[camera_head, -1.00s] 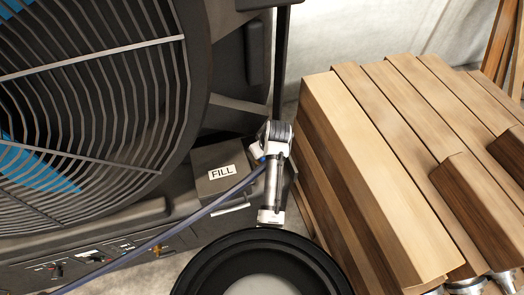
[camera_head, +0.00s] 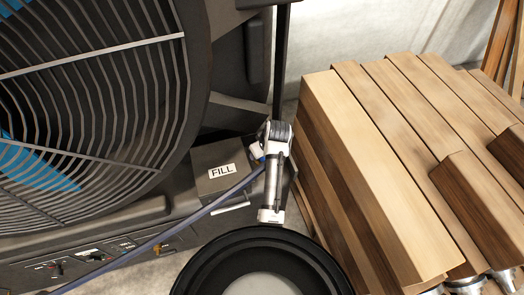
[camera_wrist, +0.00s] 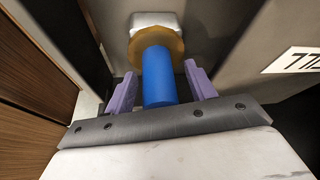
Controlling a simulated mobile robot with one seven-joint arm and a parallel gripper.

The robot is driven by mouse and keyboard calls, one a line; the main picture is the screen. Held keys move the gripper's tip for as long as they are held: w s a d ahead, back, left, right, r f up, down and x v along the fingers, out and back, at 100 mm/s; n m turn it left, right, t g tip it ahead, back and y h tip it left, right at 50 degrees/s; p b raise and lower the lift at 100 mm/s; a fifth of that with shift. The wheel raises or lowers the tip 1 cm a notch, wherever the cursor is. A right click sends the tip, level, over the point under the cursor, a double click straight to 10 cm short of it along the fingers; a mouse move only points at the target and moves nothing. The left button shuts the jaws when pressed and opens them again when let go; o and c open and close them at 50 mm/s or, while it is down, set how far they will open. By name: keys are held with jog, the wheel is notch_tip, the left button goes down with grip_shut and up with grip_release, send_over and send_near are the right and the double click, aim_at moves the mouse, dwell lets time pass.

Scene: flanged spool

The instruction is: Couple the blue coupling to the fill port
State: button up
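The blue coupling (camera_wrist: 159,80) is a plain blue cylinder in the middle of the wrist view. Its far end meets a brass-coloured ring (camera_wrist: 172,44) in front of a pale fitting (camera_wrist: 153,19) on the grey housing. Whether it is seated there I cannot tell. My gripper (camera_wrist: 160,72) has its two purple fingers on either side of the coupling, with narrow gaps showing, so it looks open. In the head view, the grey box with the FILL label (camera_head: 221,171) stands just left of my wrist.
A bluish hose (camera_head: 160,238) runs from lower left up to my gripper. A large dark round grille (camera_head: 90,90) fills the left. Stacked wooden beams (camera_head: 375,170) stand close on the right. A black round rim (camera_head: 205,262) lies at the bottom.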

jog(key=shift+f, duration=0.1)
jog(key=v, duration=1.4)
jog(key=shift+b, duration=0.45)
jog(key=shift+a, duration=0.15)
